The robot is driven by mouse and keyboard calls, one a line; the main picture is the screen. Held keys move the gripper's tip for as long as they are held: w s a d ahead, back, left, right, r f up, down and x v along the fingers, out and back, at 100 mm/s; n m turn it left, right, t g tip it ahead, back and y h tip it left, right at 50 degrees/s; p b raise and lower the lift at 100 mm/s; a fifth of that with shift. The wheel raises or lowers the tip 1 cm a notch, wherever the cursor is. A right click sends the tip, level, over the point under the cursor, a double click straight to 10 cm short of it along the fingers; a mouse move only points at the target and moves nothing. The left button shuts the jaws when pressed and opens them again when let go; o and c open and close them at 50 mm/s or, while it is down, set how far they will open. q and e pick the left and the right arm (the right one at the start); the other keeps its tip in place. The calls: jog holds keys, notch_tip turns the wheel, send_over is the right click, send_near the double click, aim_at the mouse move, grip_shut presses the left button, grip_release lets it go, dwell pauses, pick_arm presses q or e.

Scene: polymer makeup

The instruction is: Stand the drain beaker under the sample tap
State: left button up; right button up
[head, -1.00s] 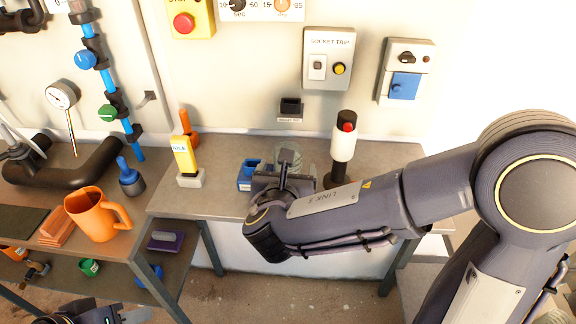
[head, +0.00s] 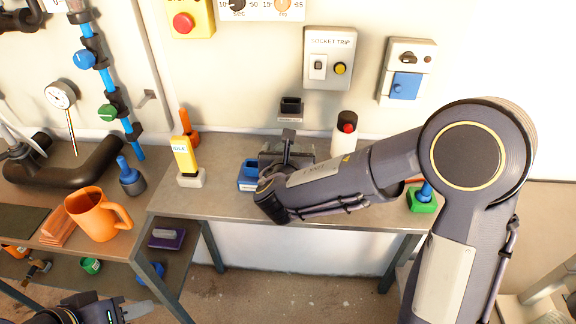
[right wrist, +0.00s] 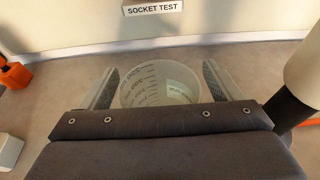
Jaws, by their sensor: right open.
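The drain beaker (right wrist: 160,86) is a translucent cup with printed graduations. In the right wrist view it stands upright on the bench between the fingers of my right gripper (right wrist: 160,72). The gripper is open, with a finger on each side; contact is not clear. In the head view my right gripper (head: 287,150) hides the beaker. A blue pipe (head: 106,75) runs down the left wall with blue and green valve knobs; the green knob (head: 107,113) is lower and may be the sample tap. My left gripper (head: 125,312) is partly cut off at the bottom left; its jaw opening is unclear.
An orange mug (head: 96,213) stands on the left bench near a black pipe (head: 70,172). A green block (head: 421,202) sits farther right.

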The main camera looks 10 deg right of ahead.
jog(key=c, duration=1.2)
jog(key=shift+o, duration=0.2)
jog(key=shift+r, duration=0.1)
